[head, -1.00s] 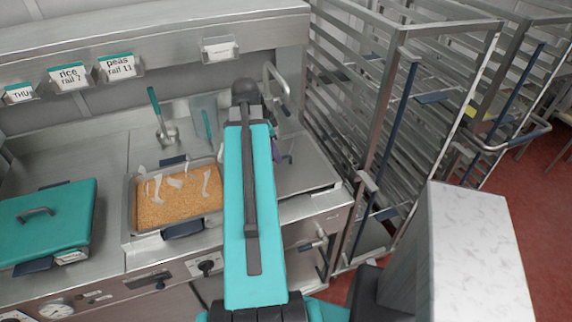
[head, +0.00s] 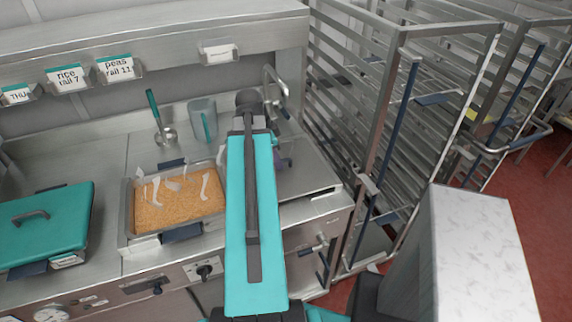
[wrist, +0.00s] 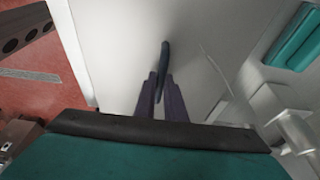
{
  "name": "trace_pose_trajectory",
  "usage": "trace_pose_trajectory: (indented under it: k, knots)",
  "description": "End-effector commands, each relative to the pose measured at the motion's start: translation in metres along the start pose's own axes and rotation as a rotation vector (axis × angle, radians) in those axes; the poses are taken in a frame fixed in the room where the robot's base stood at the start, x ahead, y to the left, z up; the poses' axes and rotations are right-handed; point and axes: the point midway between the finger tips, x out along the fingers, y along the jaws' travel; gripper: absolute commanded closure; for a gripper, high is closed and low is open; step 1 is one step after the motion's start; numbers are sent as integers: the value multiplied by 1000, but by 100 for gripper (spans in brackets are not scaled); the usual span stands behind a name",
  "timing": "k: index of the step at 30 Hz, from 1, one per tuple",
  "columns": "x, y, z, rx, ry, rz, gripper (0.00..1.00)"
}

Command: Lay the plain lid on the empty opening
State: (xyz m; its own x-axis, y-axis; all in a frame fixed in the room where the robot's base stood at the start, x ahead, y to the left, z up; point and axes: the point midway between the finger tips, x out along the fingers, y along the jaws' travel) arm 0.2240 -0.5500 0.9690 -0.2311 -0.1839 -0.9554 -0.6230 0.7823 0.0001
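A plain pale-grey surface, seemingly the plain lid (wrist: 115,50), fills the middle of the wrist view. A dark upright handle (wrist: 164,55) stands on it. My gripper (wrist: 160,84) has its two dark fingers on either side of this handle, with no clear gap, so it looks shut on it. In the head view my teal arm hides most of the gripper and the lid at the right end of the counter. I cannot make out the empty opening, or whether the lid touches the counter.
A pan of orange grains (head: 178,212) with pale strips sits left of my arm. A teal lid with a dark handle (head: 45,225) covers the far-left place. A ladle (head: 160,118) and a jug (head: 202,120) stand behind. A metal rack (head: 385,110) borders the counter's right.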

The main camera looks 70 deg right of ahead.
Motion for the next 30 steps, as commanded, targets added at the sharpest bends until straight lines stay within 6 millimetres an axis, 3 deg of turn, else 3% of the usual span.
trace_pose_trajectory:
  k: [11,30]
  knots:
    - [-7,0,-2,0,1,-2,100]
    - [-45,-1,-13,-1,1,-2,100]
